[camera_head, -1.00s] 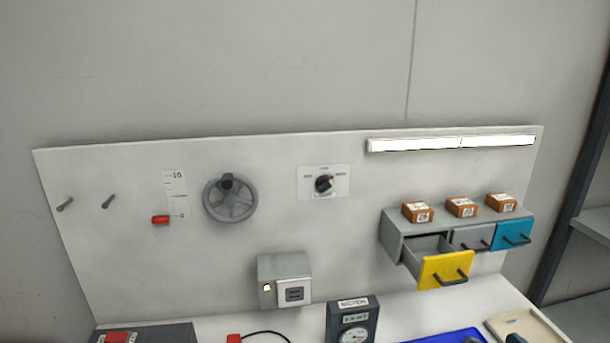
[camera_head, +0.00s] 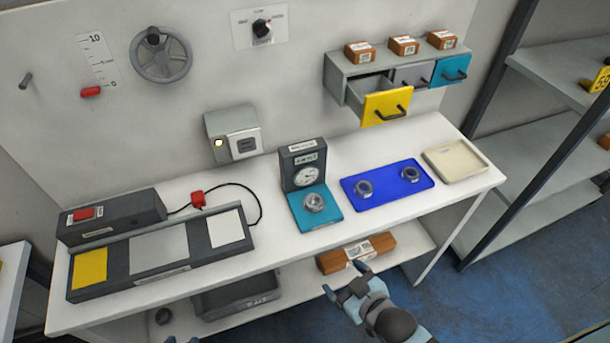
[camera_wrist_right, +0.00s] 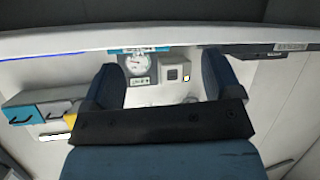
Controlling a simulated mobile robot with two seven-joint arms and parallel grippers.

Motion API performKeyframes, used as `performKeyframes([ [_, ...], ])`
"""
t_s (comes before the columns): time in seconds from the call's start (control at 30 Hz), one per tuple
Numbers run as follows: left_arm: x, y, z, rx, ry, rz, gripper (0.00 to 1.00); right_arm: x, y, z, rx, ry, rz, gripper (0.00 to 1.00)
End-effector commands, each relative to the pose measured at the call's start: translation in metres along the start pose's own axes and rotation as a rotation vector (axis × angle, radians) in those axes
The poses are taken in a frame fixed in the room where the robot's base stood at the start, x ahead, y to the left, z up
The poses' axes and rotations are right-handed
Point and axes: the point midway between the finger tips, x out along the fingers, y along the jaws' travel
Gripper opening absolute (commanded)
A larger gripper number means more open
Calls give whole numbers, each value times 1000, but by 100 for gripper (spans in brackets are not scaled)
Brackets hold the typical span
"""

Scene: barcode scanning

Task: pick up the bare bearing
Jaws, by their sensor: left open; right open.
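Two more, a left one (camera_head: 364,188) and a right one (camera_head: 411,174), lie on the blue mat (camera_head: 388,199). I cannot tell for certain which one is bare. My right gripper (camera_head: 347,280) is open and empty, in front of the bench and below its top, apart from the bearings. Its spread fingers also show in the right wrist view (camera_wrist_right: 160,75). Only the tips of my left gripper (camera_head: 183,341) show at the bottom edge, open.
A cream tray (camera_head: 456,160) lies right of the mat. An open yellow drawer (camera_head: 386,106) juts out above the bench. A dark box with a panel (camera_head: 160,252) fills the left side. A lower shelf holds a brown box (camera_head: 356,253) and a dark bin (camera_head: 236,294).

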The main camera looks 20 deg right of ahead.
Motion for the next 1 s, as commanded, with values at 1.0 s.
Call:
performKeyframes([
  [1.0, 45, 2, 63, -7, 0, 9, 43, 88, -34, -212, 1412, -1474, -25, 84],
])
